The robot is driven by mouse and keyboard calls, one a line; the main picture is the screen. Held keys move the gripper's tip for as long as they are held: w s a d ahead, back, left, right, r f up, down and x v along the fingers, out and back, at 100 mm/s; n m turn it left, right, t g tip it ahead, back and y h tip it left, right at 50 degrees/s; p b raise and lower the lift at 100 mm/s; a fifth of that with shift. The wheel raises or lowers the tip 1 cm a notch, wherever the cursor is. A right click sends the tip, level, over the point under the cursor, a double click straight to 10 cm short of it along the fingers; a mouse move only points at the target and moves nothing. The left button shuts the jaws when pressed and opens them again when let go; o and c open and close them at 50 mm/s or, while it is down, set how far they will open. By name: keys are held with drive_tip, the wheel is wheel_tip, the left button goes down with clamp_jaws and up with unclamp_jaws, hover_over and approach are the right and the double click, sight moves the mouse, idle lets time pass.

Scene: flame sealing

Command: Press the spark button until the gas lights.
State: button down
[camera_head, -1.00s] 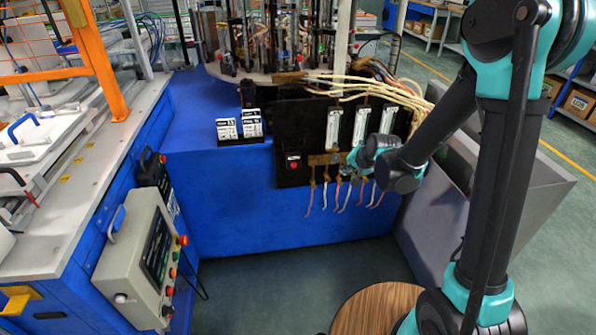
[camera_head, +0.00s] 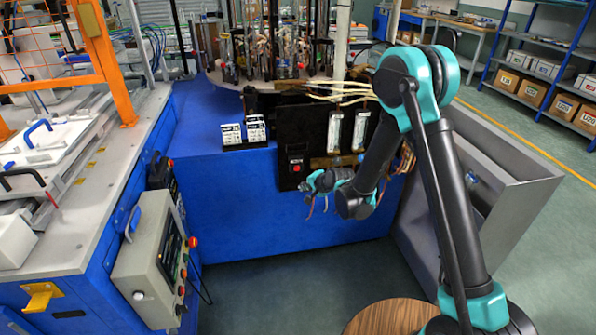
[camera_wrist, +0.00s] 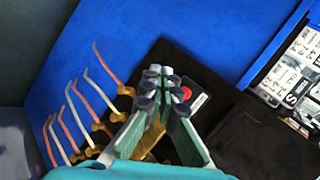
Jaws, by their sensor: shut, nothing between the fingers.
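The red spark button (camera_head: 296,168) sits low on the left side of the black panel (camera_head: 299,123), on the front of the blue machine. In the wrist view, the button's red and white plate (camera_wrist: 199,100) shows just right of my fingertips and is partly hidden by them. My gripper (camera_head: 307,185) is shut and empty, its tips just below and right of the button in the head view. The tips (camera_wrist: 161,84) are together in the wrist view. I cannot tell whether they touch the panel. No flame is visible.
Flow tubes (camera_head: 334,131) stand on the panel, and brass fittings with thin coloured hoses (camera_wrist: 82,115) hang below it. White label cards (camera_head: 256,130) stand on the blue top. A grey control box (camera_head: 150,260) is at left. A grey metal bin (camera_head: 520,190) is at right.

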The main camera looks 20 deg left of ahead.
approach(299, 171)
drive_tip(key=shift+s+a+f, duration=0.1)
drive_tip(key=shift+a+f, duration=0.85)
drive_tip(key=shift+a, duration=0.05)
drive_tip(key=shift+s+a+f, duration=0.15)
drive_tip(key=shift+a+f, duration=0.8)
drive_tip(key=shift+a, duration=0.05)
drive_tip(key=shift+w+a, duration=0.1)
drive_tip(key=shift+w, duration=0.05)
drive_tip(key=shift+w+a, duration=0.15)
drive_tip(key=shift+w, duration=0.05)
drive_tip(key=shift+w+a, duration=0.25)
drive_tip(key=shift+w, duration=0.2)
idle(1.2)
drive_tip(key=shift+s, duration=0.1)
drive_tip(key=shift+s+d, duration=0.5)
drive_tip(key=shift+s, duration=0.2)
drive_tip(key=shift+s, duration=0.1)
